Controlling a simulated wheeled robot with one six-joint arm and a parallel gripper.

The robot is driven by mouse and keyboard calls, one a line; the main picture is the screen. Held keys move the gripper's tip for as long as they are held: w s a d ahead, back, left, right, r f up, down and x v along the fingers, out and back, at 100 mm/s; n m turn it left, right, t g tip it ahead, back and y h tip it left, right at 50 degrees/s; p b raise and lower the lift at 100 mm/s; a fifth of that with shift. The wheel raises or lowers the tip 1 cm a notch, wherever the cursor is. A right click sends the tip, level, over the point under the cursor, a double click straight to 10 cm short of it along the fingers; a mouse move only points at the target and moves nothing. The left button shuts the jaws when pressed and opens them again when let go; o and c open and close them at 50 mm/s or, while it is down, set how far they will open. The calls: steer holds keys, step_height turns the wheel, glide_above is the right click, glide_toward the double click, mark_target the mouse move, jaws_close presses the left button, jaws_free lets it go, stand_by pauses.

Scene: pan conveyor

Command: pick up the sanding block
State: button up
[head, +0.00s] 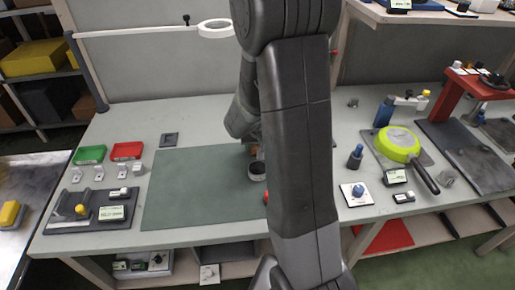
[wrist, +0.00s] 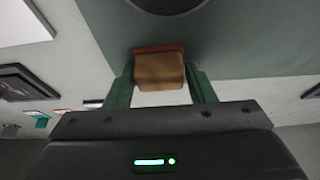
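The sanding block, a tan block with a reddish-brown layer on its far side, shows in the wrist view (wrist: 159,72). My gripper (wrist: 160,80) has a green finger on each side of it, and both fingers appear to touch its sides. Whether the block is clear of the surface is hard to tell. In the head view my own dark arm hides the gripper and most of the block; only a small brownish patch shows beside the arm, above the green mat (head: 190,185).
A dark round thing with a pale rim (head: 257,171) stands on the mat close by. Red and green trays (head: 127,151) are at the left. A green pan (head: 398,145), a dark bottle (head: 355,157) and a red stand (head: 462,88) are at the right. The mat's left part is clear.

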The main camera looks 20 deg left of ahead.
steer(key=c, duration=0.5)
step_height(320, 180, up, 10)
steer(key=shift+p, duration=0.4)
steer(key=shift+c, duration=0.2)
